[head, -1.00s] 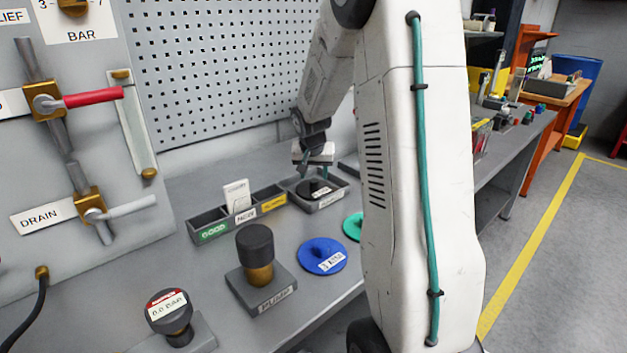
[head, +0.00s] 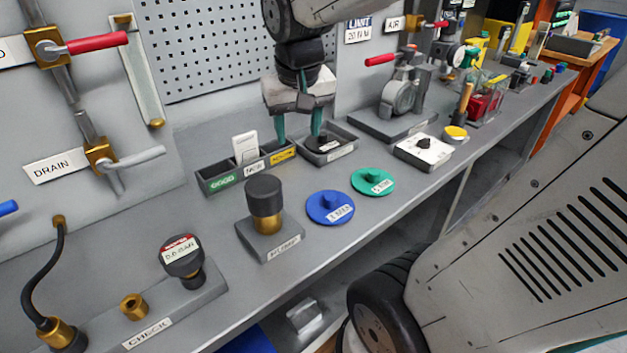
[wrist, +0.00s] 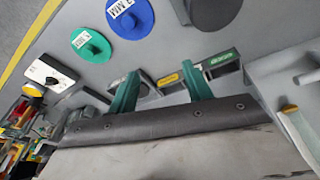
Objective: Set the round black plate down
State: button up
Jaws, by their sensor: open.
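The round black plate (head: 322,145) lies in the square grey tray (head: 344,155) at the back of the bench, partly hidden by a finger of my gripper. My gripper (head: 298,138) is open, its two teal fingers pointing down. In the head view the right finger is in front of the plate and the left finger is by the sorting bin; whether either touches anything I cannot tell. In the wrist view the open gripper (wrist: 163,72) shows nothing between its fingertips, and I cannot make out the black plate there.
A three-part bin (head: 206,187) with a white card stands left of the tray. A blue disc (head: 325,203) and a green disc (head: 370,178) lie in front. A black-knobbed brass part (head: 264,196) stands front left; a white box (head: 423,150) is right.

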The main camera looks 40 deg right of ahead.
jog(key=s+a+n, duration=0.2)
jog(key=s+a, duration=0.2)
jog(key=s, duration=0.3)
jog(key=s+a+f+n+g+y, duration=0.1)
jog(key=s+a+n, duration=0.1)
jog(key=s+a, duration=0.2)
jog(key=s, duration=0.2)
jog(key=shift+s+a+f, duration=0.15)
jog(key=shift+s+a, duration=0.1)
jog(key=shift+s, duration=0.1)
